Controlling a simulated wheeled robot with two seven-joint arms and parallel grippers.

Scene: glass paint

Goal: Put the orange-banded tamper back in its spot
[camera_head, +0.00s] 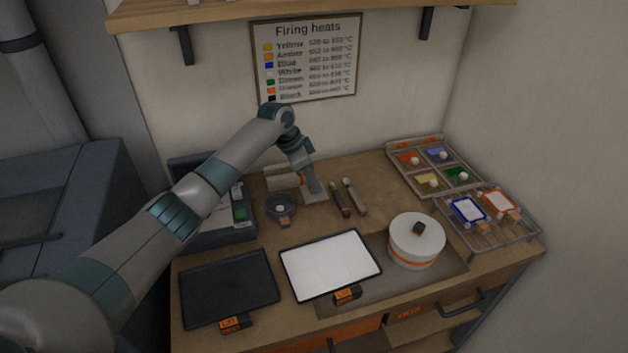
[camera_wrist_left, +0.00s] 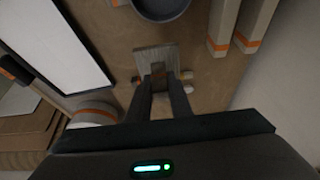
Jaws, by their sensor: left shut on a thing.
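My left gripper (camera_head: 311,187) points down near the back of the bench. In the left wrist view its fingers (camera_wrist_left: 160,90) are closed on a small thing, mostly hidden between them. An orange patch (camera_head: 310,181) shows there in the head view, and it seems to be the tamper. A grey block (camera_wrist_left: 155,54) lies just beyond the fingertips; it also shows in the head view (camera_head: 316,197). I cannot tell whether the held thing touches it. My right gripper is not in view.
A dark round dish (camera_head: 281,206) stands left of the gripper. A white tile (camera_head: 328,264), a black panel (camera_head: 229,287) and a white pot (camera_head: 413,247) are in front. A sectioned tray (camera_head: 398,178) and wire rack (camera_head: 487,241) fill the right side.

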